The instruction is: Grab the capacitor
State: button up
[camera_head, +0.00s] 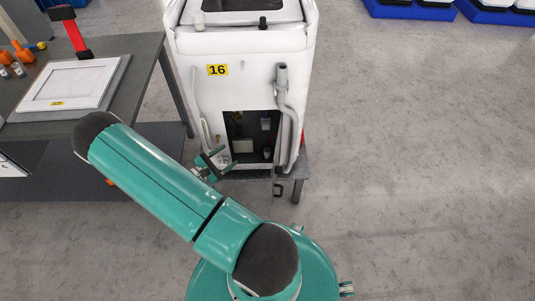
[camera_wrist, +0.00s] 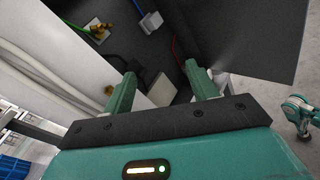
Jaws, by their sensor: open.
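A white machine marked 16 (camera_head: 240,88) has a dark square opening (camera_head: 237,124) low in its front, with small parts inside. My gripper (camera_head: 224,158) is at the opening's lower left, its two teal fingers apart. In the wrist view my gripper (camera_wrist: 160,72) is open and empty, pointing into the dark compartment. A pale block (camera_wrist: 160,90) shows between the fingers, partly hidden by the gripper body. I cannot tell for sure whether this block is the capacitor. Brass fittings (camera_wrist: 97,29) with a green wire and a blue-cabled connector (camera_wrist: 151,21) sit deeper inside.
A grey pipe (camera_head: 283,105) runs down the machine's right front. In the wrist view a dark flat panel (camera_wrist: 255,35) borders the compartment at right, and a red wire (camera_wrist: 175,48) hangs inside. A workbench (camera_head: 140,60) with a white panel stands left.

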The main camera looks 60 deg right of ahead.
aim_at(266, 154)
jog(key=s+d+f+n+t+h, duration=0.1)
jog(key=s+d+f+n+t, duration=0.2)
jog(key=f, duration=0.4)
jog(key=s+f+n+t+h, duration=0.1)
jog(key=s+f+n+t, duration=0.2)
jog(key=s+f+n, duration=0.35)
jog(key=shift+m, duration=0.75)
jog(key=d, duration=0.4)
jog(key=d+f, duration=0.1)
jog(key=d, duration=0.4)
jog(key=w+d, duration=0.1)
jog(key=d, duration=0.4)
jog(key=shift+f, duration=0.2)
jog(key=c, duration=1.1)
